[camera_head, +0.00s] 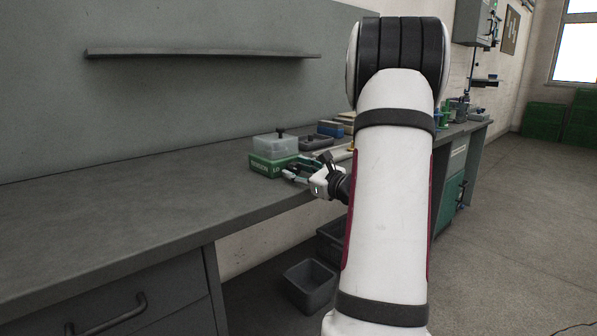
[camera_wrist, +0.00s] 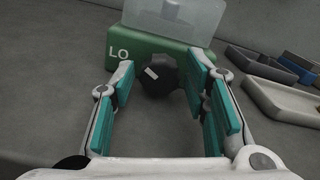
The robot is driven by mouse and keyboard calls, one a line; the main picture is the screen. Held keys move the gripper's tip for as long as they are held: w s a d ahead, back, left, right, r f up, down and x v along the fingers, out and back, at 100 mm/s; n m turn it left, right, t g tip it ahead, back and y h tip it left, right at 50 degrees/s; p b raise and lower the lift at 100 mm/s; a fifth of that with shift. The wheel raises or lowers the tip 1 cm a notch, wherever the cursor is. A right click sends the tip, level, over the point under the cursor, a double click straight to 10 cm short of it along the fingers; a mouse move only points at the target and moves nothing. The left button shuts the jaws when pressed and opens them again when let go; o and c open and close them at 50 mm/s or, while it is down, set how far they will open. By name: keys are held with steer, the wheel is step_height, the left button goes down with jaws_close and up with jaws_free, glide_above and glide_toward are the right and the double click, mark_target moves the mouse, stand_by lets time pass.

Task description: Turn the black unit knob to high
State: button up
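The black knob (camera_wrist: 165,80) sits on the front of a green unit (camera_wrist: 188,48), which also shows on the bench in the head view (camera_head: 266,166). A white mark lies on the knob's left part, near the letters "LO" on the unit. Any label on the right is hidden. My gripper (camera_wrist: 163,75) is open, with its teal-padded fingers on either side of the knob. Gaps show between pads and knob, wider on the left. In the head view, my gripper (camera_head: 291,177) is close before the unit, and the knob cannot be made out.
A translucent container (camera_head: 276,147) with a dark top piece sits on the unit. Grey trays (camera_wrist: 281,98) lie to the right. The bench (camera_head: 120,205) is clear to the left. A wall shelf (camera_head: 205,53) is above, and a grey bin (camera_head: 309,286) is on the floor.

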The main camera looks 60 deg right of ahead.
steer(key=c, duration=0.7)
steer(key=shift+r+m+p, duration=0.1)
steer(key=shift+m+p, duration=0.7)
steer(key=shift+p, duration=0.2)
steer(key=shift+m+p, duration=0.45)
steer(key=shift+m, duration=0.25)
steer(key=o, duration=1.1)
steer(key=shift+o, duration=0.2)
steer(key=v, duration=1.2)
